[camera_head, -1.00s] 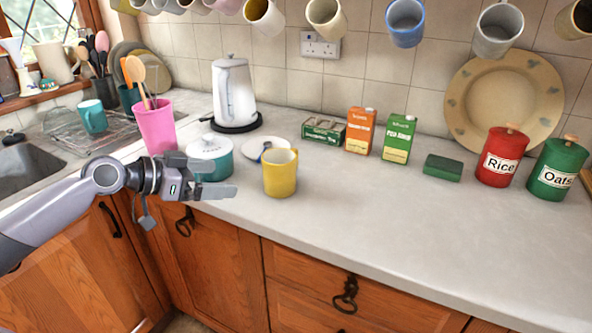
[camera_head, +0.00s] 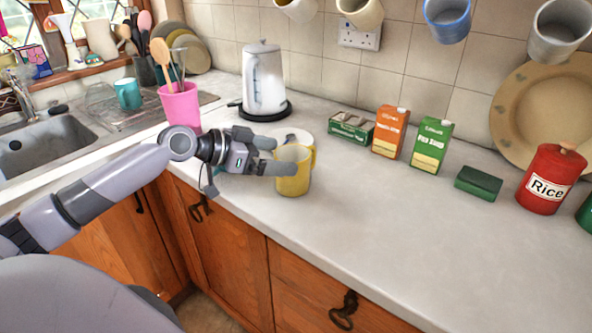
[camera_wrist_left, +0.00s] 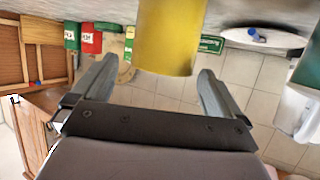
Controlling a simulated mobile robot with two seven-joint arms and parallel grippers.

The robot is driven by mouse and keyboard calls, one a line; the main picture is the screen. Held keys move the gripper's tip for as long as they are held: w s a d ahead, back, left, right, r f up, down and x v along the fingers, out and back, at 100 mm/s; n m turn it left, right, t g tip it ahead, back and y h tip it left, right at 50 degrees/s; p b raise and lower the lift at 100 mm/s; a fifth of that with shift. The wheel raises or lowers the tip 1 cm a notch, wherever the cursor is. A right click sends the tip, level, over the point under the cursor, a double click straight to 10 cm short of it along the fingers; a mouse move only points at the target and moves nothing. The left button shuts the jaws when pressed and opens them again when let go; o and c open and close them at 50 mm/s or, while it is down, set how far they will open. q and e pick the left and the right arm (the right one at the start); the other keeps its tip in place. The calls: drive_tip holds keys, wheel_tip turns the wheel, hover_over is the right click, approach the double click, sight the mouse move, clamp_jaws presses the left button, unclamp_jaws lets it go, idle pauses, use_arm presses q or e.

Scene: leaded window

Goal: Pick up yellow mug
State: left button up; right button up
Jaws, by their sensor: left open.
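The yellow mug (camera_head: 293,180) stands upright on the worktop near its front edge, its handle toward the back right. My left gripper (camera_head: 277,157) reaches in from the left with its fingers at the mug in the head view, one finger overlapping its front left side. In the left wrist view the mug (camera_wrist_left: 170,40) shows large ahead, between the two spread fingers (camera_wrist_left: 163,88). The gripper is open, with visible gaps beside the mug. My right gripper is out of view.
A white saucer (camera_head: 304,136) lies behind the mug. A pink utensil pot (camera_head: 181,108) and white kettle (camera_head: 263,82) stand to the left and back. Orange (camera_head: 389,132) and green cartons (camera_head: 431,145) stand right.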

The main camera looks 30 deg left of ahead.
sight(306, 155)
use_arm(q)
drive_tip(key=shift+w+d, duration=0.2)
drive_tip(key=shift+w, duration=0.25)
drive_tip(key=p+x, duration=0.1)
drive_tip(key=x, duration=0.2)
drive_tip(key=shift+w+d+r+p, duration=0.1)
drive_tip(key=shift+w+d+p, duration=0.05)
drive_tip(key=shift+w+p, duration=0.25)
drive_tip(key=shift+w+d+f, duration=0.15)
drive_tip(key=shift+w+f, duration=0.1)
drive_tip(key=shift+r, duration=0.1)
drive_tip(key=c, duration=1.1)
wheel_tip(306, 155, up, 20)
